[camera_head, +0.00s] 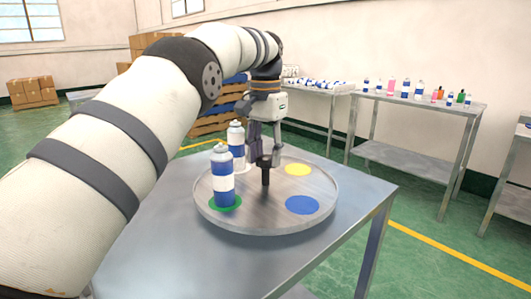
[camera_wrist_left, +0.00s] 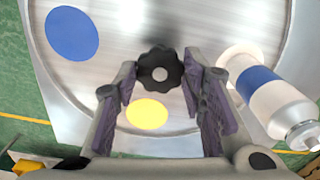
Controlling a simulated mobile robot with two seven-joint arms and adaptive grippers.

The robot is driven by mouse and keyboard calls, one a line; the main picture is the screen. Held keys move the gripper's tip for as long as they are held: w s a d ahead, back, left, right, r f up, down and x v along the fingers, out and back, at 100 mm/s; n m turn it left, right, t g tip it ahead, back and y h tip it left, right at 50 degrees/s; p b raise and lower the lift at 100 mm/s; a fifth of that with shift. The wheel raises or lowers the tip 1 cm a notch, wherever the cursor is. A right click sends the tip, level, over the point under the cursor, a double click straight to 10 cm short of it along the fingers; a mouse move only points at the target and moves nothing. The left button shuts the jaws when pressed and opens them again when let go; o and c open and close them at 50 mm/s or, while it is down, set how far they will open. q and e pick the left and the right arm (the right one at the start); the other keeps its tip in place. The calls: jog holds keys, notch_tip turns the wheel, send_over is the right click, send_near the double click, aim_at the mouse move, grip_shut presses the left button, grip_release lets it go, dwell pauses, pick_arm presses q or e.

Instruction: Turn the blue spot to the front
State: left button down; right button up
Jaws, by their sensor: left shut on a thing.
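A round metal turntable (camera_head: 245,222) sits on the grey table, with a black knob on a post (camera_head: 265,173) at its centre. The blue spot (camera_head: 302,205) lies at the front right of the disc; it is at upper left in the wrist view (camera_wrist_left: 71,33). The yellow spot (camera_head: 297,169) is at the back right. A blue-and-white can (camera_head: 222,178) stands upright on the green spot (camera_head: 238,203) at the front left. My left gripper (camera_head: 264,153) is above the centre, shut on the knob (camera_wrist_left: 160,68). My right gripper is not in view.
A second blue-and-white can (camera_head: 236,145) stands at the turntable's back left, close beside my left gripper; it shows at right in the wrist view (camera_wrist_left: 270,100). The table's front right (camera_head: 345,215) is clear. Shelves with bottles (camera_head: 415,98) stand behind.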

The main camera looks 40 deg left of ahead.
dwell(0.4)
pick_arm(q)
jog(key=c, duration=1)
grip_release()
